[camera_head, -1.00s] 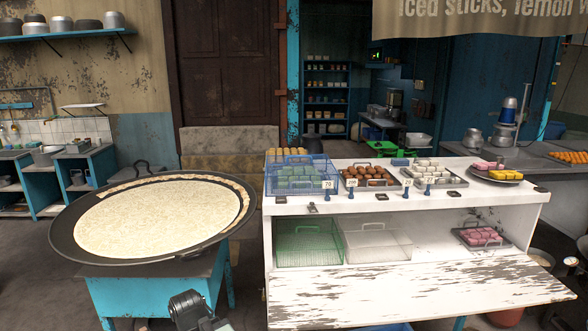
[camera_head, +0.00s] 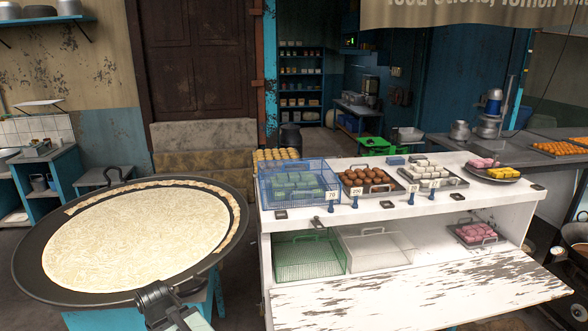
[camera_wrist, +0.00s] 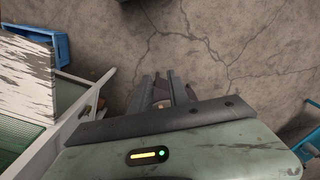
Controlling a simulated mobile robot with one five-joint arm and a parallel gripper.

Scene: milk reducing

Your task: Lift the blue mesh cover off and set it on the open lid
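The blue mesh cover (camera_head: 299,184) is a see-through box on the left end of the white counter's top, over a tray of green blocks (camera_head: 297,186). The open lid (camera_head: 425,293) is the worn white flap folded down at the counter's front, bare and near level. My gripper (camera_head: 154,292) is low at the front left, near the big pan's front edge and well apart from the cover. In the wrist view my gripper (camera_wrist: 164,88) points at the bare floor, with a small gap between its fingers and nothing held.
A large round pan (camera_head: 30,270) on a blue stand fills the left. Trays of brown balls (camera_head: 368,181) and white pieces (camera_head: 432,172) stand right of the cover, with price tags in front. A green mesh box (camera_head: 309,257) and a clear one (camera_head: 378,249) sit on the lower shelf.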

